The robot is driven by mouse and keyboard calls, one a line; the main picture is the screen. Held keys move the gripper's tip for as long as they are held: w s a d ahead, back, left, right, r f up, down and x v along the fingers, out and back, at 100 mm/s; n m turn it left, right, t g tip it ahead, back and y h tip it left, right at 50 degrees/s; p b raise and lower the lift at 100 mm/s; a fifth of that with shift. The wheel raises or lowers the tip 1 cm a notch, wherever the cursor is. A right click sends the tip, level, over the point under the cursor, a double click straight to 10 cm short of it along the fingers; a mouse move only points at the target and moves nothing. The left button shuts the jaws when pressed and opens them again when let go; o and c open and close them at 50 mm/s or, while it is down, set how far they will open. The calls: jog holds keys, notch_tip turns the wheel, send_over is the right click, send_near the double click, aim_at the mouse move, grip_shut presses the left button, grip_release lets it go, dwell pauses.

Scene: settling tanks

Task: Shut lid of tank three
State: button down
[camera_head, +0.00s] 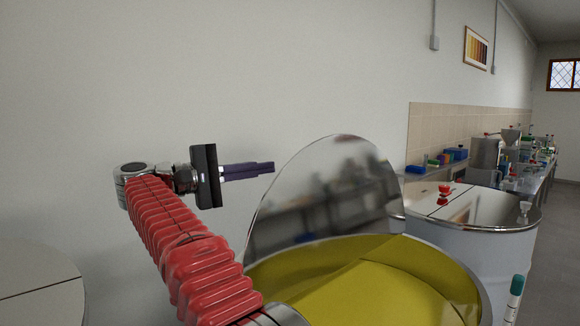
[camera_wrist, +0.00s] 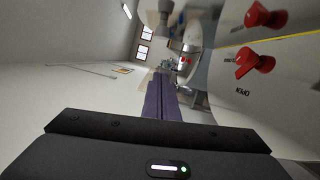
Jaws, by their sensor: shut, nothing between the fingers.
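An open tank (camera_head: 478,275) with yellow liquid (camera_head: 370,285) stands at the lower right of the head view. Its shiny half-round lid (camera_head: 330,195) stands raised, hinged across the tank's middle, reflecting the room. My gripper (camera_head: 270,167) is shut and empty, its purple fingers pointing right, left of the lid's upper edge and apart from it. In the wrist view the shut fingers (camera_wrist: 161,80) point away from the camera. Two red knob shapes (camera_wrist: 257,62) show at right on a shiny surface; one may be a reflection. No tank number is legible.
A white tank (camera_head: 465,260) with a closed shiny lid and red knob (camera_head: 444,190) stands behind at right. Another pale round top (camera_head: 35,285) is at lower left. A teal-capped tube (camera_head: 516,290) is at the front right. The wall is close behind my arm.

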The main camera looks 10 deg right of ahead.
jog(key=d, duration=1.1)
jog(key=shift+d+r, duration=0.2)
jog(key=shift+r, duration=0.25)
